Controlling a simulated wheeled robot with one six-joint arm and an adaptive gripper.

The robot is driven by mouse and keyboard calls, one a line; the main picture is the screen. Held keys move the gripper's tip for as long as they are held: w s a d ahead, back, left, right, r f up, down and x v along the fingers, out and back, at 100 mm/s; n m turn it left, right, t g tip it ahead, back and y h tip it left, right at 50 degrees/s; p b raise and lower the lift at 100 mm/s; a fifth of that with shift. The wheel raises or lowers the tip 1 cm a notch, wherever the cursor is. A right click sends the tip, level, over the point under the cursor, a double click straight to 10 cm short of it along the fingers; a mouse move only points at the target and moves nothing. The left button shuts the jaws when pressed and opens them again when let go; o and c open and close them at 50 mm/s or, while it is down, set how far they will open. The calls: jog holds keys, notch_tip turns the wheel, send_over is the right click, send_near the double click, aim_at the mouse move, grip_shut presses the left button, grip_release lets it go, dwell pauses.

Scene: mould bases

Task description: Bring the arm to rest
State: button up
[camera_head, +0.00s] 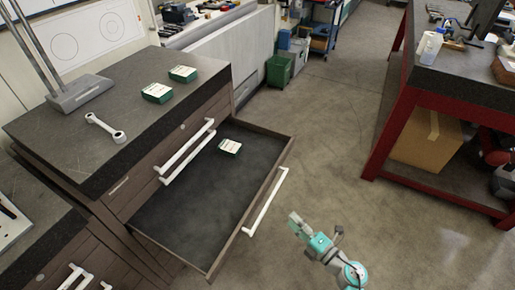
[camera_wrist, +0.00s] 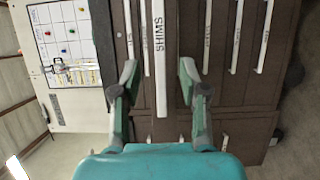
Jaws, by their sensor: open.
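My gripper (camera_wrist: 158,80) is open and empty in the wrist view, its two fingers apart in front of the brown drawer cabinet (camera_wrist: 222,90). A long white handle there bears the label SHIMS (camera_wrist: 159,60). In the head view my arm is at the lower right, and my gripper (camera_head: 293,222) is just right of the open drawer (camera_head: 195,225), apart from its white front handle (camera_head: 266,203). A small green and white box (camera_head: 229,146) lies in the drawer near its back right corner.
Two more green and white boxes (camera_head: 157,92) (camera_head: 183,73) and a wrench (camera_head: 105,128) lie on the cabinet top (camera_head: 60,140). A red-framed bench (camera_head: 405,105) with a cardboard box (camera_head: 427,140) beneath stands at right. A green bin (camera_head: 279,71) stands behind. The floor between is clear.

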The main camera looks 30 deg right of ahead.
jog(key=s+a+r+m+g+h, duration=0.1)
jog(key=s+a+r+m, duration=0.3)
jog(key=s+m, duration=0.3)
jog(key=s+a+r+m+h, duration=0.2)
jog(key=s+a+r+m, duration=0.2)
jog(key=s+m, duration=0.3)
jog(key=s+a+r+m+g+h, duration=0.1)
jog(key=s+a+r+m, duration=0.2)
jog(key=s, duration=1.2)
notch_tip(320, 180, up, 2)
jog(key=m, duration=0.3)
jog(key=shift+s+a+r+m+g, duration=0.15)
jog(key=shift+s+a+m+g, duration=0.15)
jog(key=shift+a+m, duration=0.1)
